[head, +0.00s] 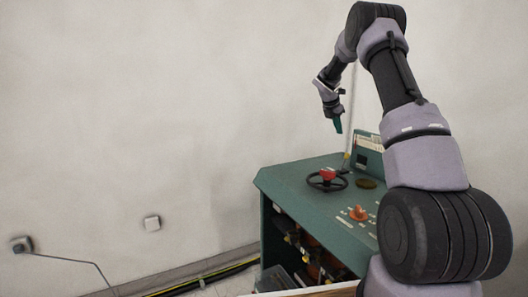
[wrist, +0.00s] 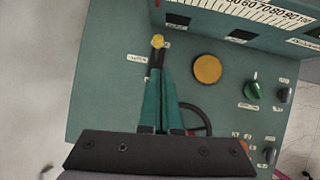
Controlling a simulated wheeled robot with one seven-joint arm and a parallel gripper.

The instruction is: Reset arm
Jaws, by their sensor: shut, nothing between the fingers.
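My arm rises at the right of the head view and bends over at the top. My gripper (head: 338,125) points down above the green control desk (head: 285,185), apart from its surface. In the wrist view the two green fingers of my gripper (wrist: 162,75) are together and empty. A lever with a yellow knob (wrist: 158,41) and black stem shows just past the fingertips. The fingers partly hide a black handwheel (wrist: 203,118) with a red centre, which shows whole in the head view (head: 327,180).
The pale wall (head: 120,120) stands behind. Cables (head: 205,280) run along the floor at its foot.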

